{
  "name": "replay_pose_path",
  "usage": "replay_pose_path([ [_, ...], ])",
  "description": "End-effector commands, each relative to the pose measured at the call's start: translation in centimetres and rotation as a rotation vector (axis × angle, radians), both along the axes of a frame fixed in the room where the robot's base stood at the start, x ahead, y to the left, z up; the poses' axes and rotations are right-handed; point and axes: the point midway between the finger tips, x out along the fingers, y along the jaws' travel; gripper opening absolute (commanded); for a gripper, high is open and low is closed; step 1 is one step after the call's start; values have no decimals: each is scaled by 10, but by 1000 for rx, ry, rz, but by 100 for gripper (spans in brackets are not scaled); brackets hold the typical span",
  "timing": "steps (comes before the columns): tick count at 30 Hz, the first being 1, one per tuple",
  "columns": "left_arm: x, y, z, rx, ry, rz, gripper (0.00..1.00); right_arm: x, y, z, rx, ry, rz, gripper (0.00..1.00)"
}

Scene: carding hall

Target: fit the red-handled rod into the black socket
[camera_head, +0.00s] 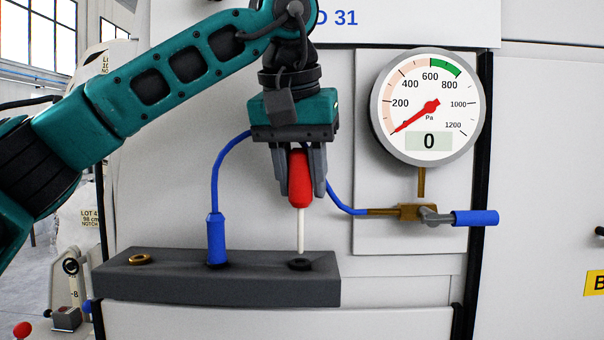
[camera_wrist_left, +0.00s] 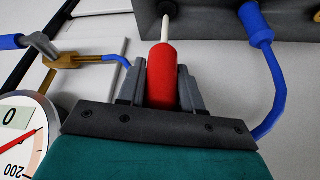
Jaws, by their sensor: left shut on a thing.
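My left gripper (camera_head: 300,172) points down and is shut on the red handle of the red-handled rod (camera_head: 300,190). The rod's thin white shaft hangs upright, its tip just over or at the mouth of the black socket (camera_head: 300,264); I cannot tell whether the tip is inside. The socket is at the right end of the dark grey block. In the left wrist view, the handle (camera_wrist_left: 162,85) sits between the fingers (camera_wrist_left: 162,88), and the white shaft runs toward the block. My right gripper is in neither view.
The dark grey block (camera_head: 200,289) also carries a brass ring socket (camera_head: 140,259) and a blue plug (camera_head: 216,240) with a blue hose. A round gauge (camera_head: 427,105) reads 0. Below it a brass valve with a blue handle (camera_head: 475,218) sticks out to the right.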

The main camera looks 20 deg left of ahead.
Motion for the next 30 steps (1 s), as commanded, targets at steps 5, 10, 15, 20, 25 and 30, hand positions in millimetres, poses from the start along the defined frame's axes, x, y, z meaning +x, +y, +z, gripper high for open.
replay_pose_path([
  [5, 0, 0, 0, 0, 0, 1, 0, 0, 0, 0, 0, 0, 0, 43],
  [10, 0, 0, 1, 0, 0, 0, 0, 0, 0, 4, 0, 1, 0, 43],
  [15, 0, 1, 2, -1, 0, 1, 0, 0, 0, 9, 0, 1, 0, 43],
  [20, 0, 0, 0, -1, -1, 1, 0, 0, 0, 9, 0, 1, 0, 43],
  [25, 0, 0, 0, -1, 0, 1, 0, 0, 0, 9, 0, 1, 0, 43],
  [30, 0, 0, -2, 0, 0, 1, 0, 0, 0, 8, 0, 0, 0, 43],
])
